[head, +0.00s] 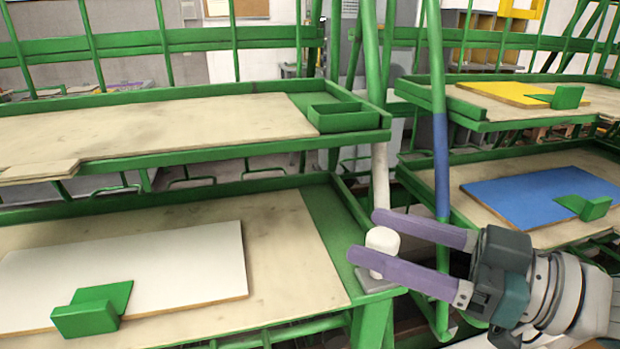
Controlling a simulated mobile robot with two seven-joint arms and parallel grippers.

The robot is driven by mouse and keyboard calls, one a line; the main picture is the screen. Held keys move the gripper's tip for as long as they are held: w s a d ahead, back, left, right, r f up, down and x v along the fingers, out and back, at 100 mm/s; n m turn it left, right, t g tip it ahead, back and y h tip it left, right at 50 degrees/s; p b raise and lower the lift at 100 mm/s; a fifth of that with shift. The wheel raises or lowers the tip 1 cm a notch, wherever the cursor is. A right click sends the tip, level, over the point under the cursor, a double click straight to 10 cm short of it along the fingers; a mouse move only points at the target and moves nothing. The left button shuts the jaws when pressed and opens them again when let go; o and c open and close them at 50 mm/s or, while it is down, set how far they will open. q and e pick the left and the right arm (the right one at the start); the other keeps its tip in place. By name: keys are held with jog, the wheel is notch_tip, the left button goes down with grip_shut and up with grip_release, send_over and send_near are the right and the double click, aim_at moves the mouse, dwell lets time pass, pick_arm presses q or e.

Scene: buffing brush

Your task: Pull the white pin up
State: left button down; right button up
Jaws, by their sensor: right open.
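The white pin (383,240) stands at the right front corner of the lower left green-framed shelf, on a small grey base (374,284). Its rounded white top shows between the fingers of my right gripper (375,238). That gripper comes in from the right, with its two purple fingers apart, one on the far side and one on the near side of the pin. I cannot tell whether either finger touches it. The near finger hides the lower part of the pin. My left gripper is not in view.
A white board (190,262) with a green block (88,318) lies on the lower left shelf. A blue board (530,192) lies on the right rack, a yellow one (490,92) above it. Green posts, one with a blue section (441,165), rise close behind my right gripper.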

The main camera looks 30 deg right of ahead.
jog(key=v, duration=0.6)
dwell(0.4)
